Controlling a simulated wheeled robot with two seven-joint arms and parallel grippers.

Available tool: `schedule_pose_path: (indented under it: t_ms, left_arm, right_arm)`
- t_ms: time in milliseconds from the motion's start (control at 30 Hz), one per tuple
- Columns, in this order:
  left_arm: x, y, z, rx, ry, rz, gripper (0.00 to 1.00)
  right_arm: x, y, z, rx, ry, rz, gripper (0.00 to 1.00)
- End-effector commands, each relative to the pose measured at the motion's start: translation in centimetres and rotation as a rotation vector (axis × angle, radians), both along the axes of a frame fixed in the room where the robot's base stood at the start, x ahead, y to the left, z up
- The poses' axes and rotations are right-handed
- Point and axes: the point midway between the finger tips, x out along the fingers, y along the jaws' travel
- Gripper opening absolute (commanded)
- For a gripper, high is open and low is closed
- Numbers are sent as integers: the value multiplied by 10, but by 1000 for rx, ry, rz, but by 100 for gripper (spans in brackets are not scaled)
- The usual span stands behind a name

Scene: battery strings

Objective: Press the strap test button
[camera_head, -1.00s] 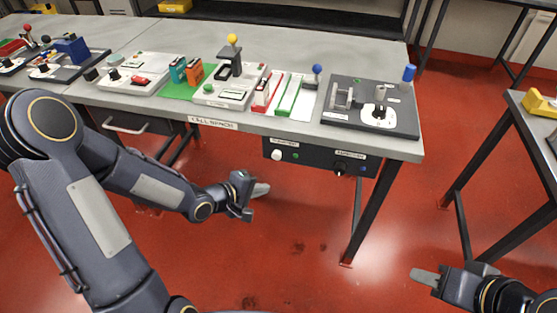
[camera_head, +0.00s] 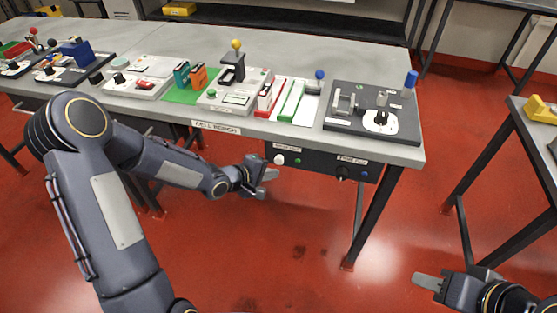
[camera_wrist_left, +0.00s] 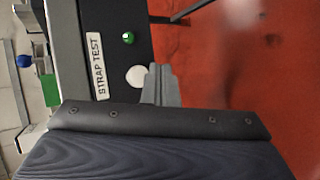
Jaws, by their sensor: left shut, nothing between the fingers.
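The strap test label (camera_wrist_left: 97,68) is on a dark panel under the bench's front edge. Beside it are a round white button (camera_wrist_left: 137,77) and a small green light or button (camera_wrist_left: 128,38). In the head view the white button (camera_head: 279,159) sits at the panel's left end. My left gripper (camera_head: 272,178) is shut and empty, just below and in front of the panel. In the left wrist view its closed fingertips (camera_wrist_left: 160,72) overlap the white button's right edge; whether they touch it I cannot tell. My right gripper (camera_head: 426,281) is at lower right, its jaw opening unclear.
A second panel with a black knob (camera_head: 342,172) and a blue button (camera_head: 364,174) adjoins on the right. The bench (camera_head: 300,55) holds several fixtures above. A bench leg (camera_head: 372,220) stands to the right. The red floor below is clear.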

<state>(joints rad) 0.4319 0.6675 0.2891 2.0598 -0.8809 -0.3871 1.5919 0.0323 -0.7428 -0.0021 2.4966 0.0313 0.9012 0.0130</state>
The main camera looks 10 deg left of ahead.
Motion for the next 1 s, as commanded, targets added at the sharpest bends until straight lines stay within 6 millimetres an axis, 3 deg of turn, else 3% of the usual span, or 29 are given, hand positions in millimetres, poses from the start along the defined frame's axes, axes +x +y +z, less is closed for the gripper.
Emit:
schedule_pose_path:
  t_ms: [233, 1000]
  left_arm:
    - [14, 0, 1, 0, 0, 1, 0]
    - [14, 0, 0, 0, 0, 1, 0]
  right_arm:
    - [0, 0, 8, 0, 0, 0, 36]
    - [0, 0, 8, 0, 0, 0, 36]
